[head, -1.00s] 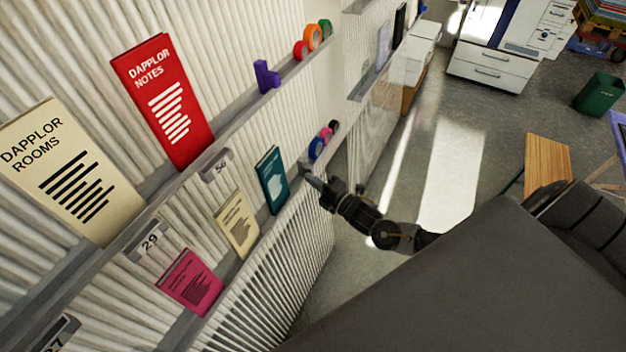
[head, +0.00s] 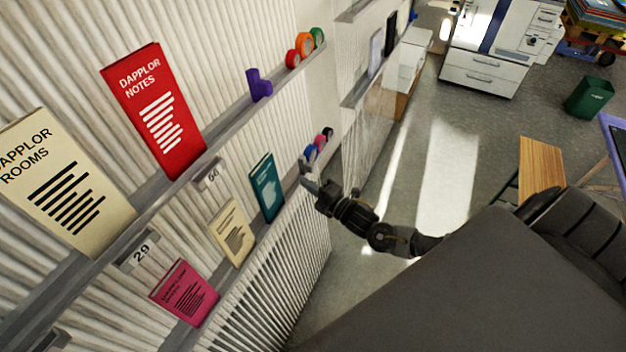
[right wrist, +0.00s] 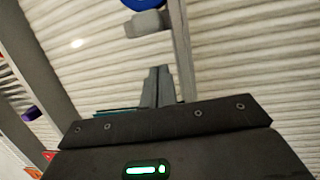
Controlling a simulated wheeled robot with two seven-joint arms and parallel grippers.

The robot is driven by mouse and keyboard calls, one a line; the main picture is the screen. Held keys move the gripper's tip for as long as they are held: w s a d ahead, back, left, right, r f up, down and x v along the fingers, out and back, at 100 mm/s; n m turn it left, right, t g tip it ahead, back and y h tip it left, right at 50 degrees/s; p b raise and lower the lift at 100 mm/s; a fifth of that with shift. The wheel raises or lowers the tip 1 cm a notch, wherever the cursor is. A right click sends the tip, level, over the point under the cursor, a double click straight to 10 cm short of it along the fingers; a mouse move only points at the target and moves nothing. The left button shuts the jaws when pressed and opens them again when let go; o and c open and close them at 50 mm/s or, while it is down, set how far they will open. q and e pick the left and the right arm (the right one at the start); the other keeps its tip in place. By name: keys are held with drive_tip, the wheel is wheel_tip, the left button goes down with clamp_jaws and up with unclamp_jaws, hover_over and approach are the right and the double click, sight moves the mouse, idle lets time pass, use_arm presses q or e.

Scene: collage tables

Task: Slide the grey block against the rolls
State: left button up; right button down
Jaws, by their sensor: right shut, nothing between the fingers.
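The grey block (head: 304,166) is small and sits on the lower wall ledge, at the near end of a row of rolls. The row has a blue roll (head: 310,152), a pink roll (head: 320,140) and a black roll (head: 328,132). In the right wrist view the grey block (right wrist: 147,23) is just below the blue roll (right wrist: 143,4); I cannot tell whether they touch. My right gripper (head: 306,184) is shut and empty, its tips close to the block on the near side. In the wrist view its fingers (right wrist: 157,85) point toward the block with a gap. My left gripper is not in view.
A teal book (head: 267,187) stands on the same ledge, left of my right gripper. The upper ledge holds a purple block (head: 258,85), a red roll (head: 292,59), an orange roll (head: 304,43) and a red book (head: 153,110). Open floor lies right of the wall.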

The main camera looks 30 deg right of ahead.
drive_tip(key=b+v, duration=0.3)
drive_tip(key=v, duration=0.7)
drive_tip(key=shift+s+a, duration=0.2)
drive_tip(key=shift+s, duration=0.05)
